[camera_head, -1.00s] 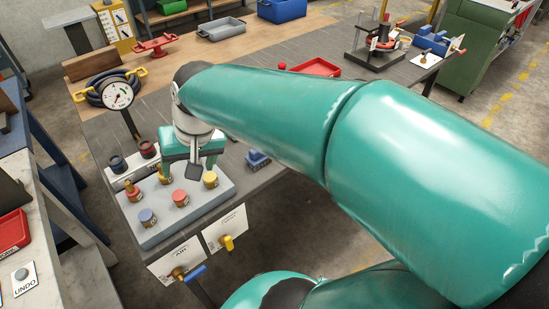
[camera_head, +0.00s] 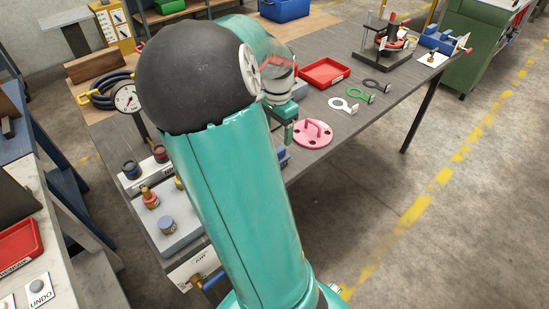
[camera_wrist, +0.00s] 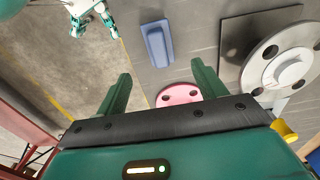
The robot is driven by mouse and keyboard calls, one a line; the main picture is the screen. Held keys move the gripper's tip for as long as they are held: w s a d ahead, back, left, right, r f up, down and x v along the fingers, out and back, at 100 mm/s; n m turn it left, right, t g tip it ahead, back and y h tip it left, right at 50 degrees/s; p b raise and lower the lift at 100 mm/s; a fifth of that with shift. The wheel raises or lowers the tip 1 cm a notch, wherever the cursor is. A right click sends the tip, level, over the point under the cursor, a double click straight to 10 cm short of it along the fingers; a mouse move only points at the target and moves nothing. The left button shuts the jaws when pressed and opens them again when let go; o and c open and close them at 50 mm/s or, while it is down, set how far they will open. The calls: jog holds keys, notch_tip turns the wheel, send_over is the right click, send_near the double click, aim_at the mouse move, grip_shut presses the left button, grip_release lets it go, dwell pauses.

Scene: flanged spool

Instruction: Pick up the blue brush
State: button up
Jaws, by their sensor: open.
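The blue brush (camera_wrist: 157,44) lies on the grey table top in the wrist view, a little beyond my fingertips and near the table edge. In the head view only a part of the brush (camera_head: 284,157) shows; my arm hides the rest. My gripper (camera_wrist: 161,70) is open, with its two green fingers apart and nothing held between them. In the head view my gripper (camera_head: 288,125) is over the table, farther back than the brush and partly hidden by my arm.
A pink disc with a handle (camera_head: 313,134) lies close to the brush and also shows near my fingers (camera_wrist: 178,95). White (camera_head: 343,105) and green tags, a red tray (camera_head: 324,73) and a fixture (camera_head: 384,45) stand farther right. A grey block with knobs (camera_head: 178,222) is left.

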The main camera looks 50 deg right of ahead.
aim_at(277, 149)
notch_tip(277, 149, down, 5)
jog(key=shift+f, duration=0.2)
jog(key=shift+a+f, duration=0.2)
jog(key=shift+f, duration=2.5)
jog(key=c, duration=1.1)
jog(key=shift+r, duration=0.1)
jog(key=shift+r, duration=0.5)
notch_tip(277, 149, up, 2)
jog(key=shift+r, duration=0.1)
jog(key=s+r, duration=0.3)
jog(key=s, duration=0.1)
jog(key=s+r, duration=0.3)
jog(key=s, duration=0.2)
jog(key=s+r, duration=0.3)
jog(key=s, duration=0.2)
jog(key=shift+a+r, duration=0.35)
jog(key=shift+a, duration=0.05)
